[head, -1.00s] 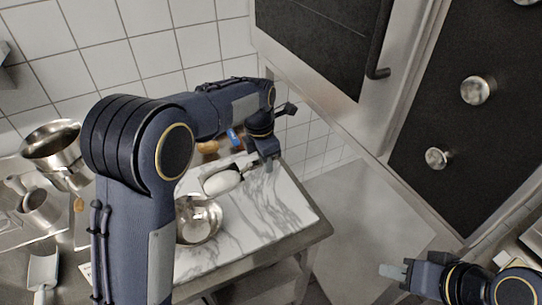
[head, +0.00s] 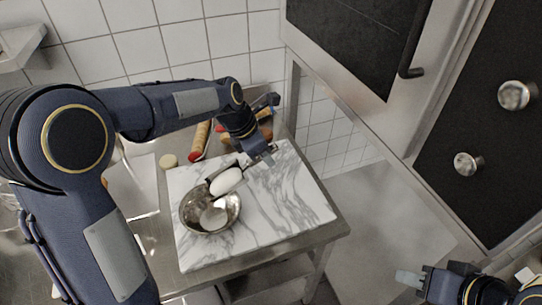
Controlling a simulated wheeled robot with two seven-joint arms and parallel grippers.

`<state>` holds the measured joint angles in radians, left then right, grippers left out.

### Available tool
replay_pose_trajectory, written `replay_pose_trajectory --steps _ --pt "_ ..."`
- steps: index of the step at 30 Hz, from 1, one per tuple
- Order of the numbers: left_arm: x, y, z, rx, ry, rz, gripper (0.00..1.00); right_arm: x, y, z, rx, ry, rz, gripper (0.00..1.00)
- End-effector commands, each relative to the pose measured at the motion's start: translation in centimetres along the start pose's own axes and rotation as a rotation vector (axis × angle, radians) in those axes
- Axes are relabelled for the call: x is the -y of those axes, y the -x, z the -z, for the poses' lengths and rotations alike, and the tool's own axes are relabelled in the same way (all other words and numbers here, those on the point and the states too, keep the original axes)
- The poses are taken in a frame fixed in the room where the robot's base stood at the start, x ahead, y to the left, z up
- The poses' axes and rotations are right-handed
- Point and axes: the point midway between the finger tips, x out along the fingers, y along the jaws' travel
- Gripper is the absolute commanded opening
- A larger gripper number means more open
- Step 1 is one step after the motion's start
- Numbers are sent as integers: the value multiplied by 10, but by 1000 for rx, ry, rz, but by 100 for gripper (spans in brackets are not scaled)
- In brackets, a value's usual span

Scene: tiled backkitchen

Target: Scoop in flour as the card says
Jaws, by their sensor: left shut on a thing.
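My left gripper (head: 268,156) is shut on the handle of a metal scoop (head: 214,185). The scoop holds a rounded heap of white flour (head: 228,180) and sits level over the back rim of a steel bowl (head: 187,214). Whether the scoop touches the rim I cannot tell. The bowl stands on a white marble board (head: 290,205), with a pale patch of flour (head: 213,218) in its bottom. My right gripper (head: 408,279) is low at the right, away from the board; its finger gap is unclear. No card is readable in view.
Behind the board lie a tan roller-like thing with red ends (head: 200,141) and a pale round piece (head: 168,160). A metal tray (head: 130,188) is at the left, partly behind my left arm. A dark-fronted oven (head: 350,40) stands at the right.

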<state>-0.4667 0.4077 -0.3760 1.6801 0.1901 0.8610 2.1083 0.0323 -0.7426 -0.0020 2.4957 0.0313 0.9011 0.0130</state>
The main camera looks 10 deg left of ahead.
Motion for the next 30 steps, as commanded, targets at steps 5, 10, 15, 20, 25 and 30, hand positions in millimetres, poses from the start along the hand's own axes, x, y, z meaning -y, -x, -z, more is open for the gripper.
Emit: replay_pose_trajectory --steps 5,10,15,20,25,30 --pt "0 8 9 68 2 -3 0 -6 -13 -7 1 0 0 34" --pt "-1 14 11 107 1 -3 0 -10 -23 -12 1 0 0 34" --pt "0 20 14 146 1 -3 0 -15 -33 -17 1 0 0 34" --pt "0 28 20 188 3 -2 0 -19 -42 -21 1 0 0 34" --pt "-1 37 27 249 2 -2 0 -23 -51 -26 1 0 0 34" --pt "0 46 35 309 3 -1 0 -27 -60 -30 1 0 0 34"
